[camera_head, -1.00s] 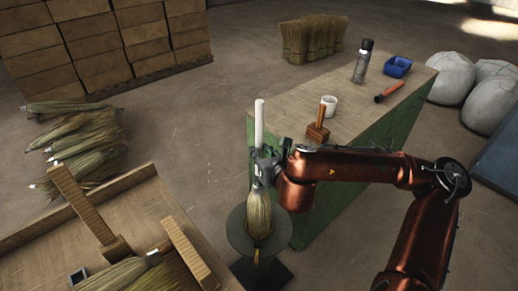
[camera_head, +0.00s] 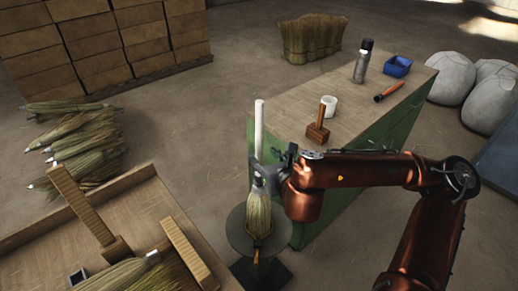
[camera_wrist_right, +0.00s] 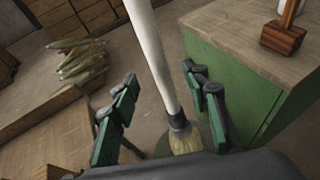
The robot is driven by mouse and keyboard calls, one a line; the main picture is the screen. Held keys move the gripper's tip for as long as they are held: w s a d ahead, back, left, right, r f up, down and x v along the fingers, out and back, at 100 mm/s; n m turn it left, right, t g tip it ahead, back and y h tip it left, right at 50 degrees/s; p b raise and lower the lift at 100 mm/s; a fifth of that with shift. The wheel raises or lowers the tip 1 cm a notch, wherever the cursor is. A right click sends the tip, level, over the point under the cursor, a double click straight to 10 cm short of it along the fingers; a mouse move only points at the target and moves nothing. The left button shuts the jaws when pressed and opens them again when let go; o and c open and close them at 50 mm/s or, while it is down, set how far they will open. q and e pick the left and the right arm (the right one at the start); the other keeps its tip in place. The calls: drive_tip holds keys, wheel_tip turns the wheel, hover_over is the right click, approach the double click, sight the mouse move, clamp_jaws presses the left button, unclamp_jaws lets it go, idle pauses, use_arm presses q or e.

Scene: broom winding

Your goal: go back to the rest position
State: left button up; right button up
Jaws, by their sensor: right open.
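A broom stands upright on a round dark stand (camera_head: 236,232), with its pale handle (camera_head: 259,130) up and its straw head (camera_head: 258,212) down. My right gripper (camera_head: 262,170) is beside the handle just above the straw head, its arm coming from the right. In the right wrist view the gripper (camera_wrist_right: 160,76) is open, with one green-padded finger to each side of the handle (camera_wrist_right: 153,55) and a gap on both sides. The dark collar and straw (camera_wrist_right: 185,140) show low between the fingers. My left gripper is not in view.
A green bench (camera_head: 390,110) right of the broom holds a wooden mallet (camera_head: 318,131), white cup (camera_head: 329,103), spray can (camera_head: 362,62), blue bin (camera_head: 397,66) and red-handled tool (camera_head: 389,91). A wooden tray with straw bundles (camera_head: 120,275) is at lower left. Floor between is clear.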

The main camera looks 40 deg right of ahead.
drive_tip(key=shift+v, duration=2.1)
